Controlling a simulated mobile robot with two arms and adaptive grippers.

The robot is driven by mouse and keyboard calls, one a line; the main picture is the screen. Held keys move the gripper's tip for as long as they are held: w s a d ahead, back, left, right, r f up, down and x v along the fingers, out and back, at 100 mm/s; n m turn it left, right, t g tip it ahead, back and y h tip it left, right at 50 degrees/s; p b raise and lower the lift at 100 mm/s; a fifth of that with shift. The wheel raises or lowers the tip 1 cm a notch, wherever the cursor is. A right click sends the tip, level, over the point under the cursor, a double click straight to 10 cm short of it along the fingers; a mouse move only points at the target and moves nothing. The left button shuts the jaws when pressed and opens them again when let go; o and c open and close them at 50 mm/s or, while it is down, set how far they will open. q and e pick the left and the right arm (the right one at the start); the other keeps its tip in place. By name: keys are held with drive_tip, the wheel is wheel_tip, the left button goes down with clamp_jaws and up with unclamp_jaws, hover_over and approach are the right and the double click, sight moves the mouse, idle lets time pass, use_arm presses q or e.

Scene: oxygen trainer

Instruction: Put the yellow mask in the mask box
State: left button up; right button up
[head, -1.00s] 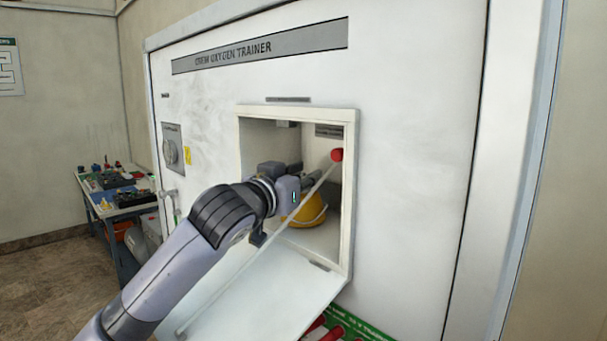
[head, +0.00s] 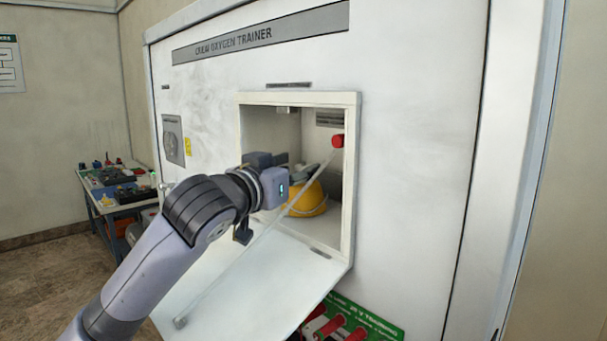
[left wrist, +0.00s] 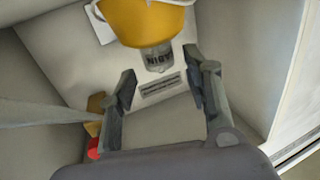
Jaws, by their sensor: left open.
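The yellow mask (head: 311,200) sits inside the open mask box (head: 352,190), low in the opening. It also shows at the top edge of the left wrist view (left wrist: 147,22), partly cut off by the frame. My left gripper (head: 304,174) is at the box opening, and its fingers partly cover the mask in the head view. In the left wrist view the gripper (left wrist: 160,66) is open, with nothing between its fingers. The mask is beyond the fingertips there and appears apart from them. My right gripper is not in view.
The box door (head: 260,290) hangs down open below the opening. A thin rod (head: 255,240) runs from the door to a red knob (head: 338,140) at the opening's right side. A green panel with red parts (head: 365,320) is below. A cluttered table (head: 118,205) stands at left.

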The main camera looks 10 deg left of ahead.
use_arm(q)
drive_tip(key=b+v, duration=0.2)
drive_tip(key=v, duration=0.6)
drive_tip(key=shift+s+b, duration=0.15)
drive_tip(key=shift+b, duration=0.2)
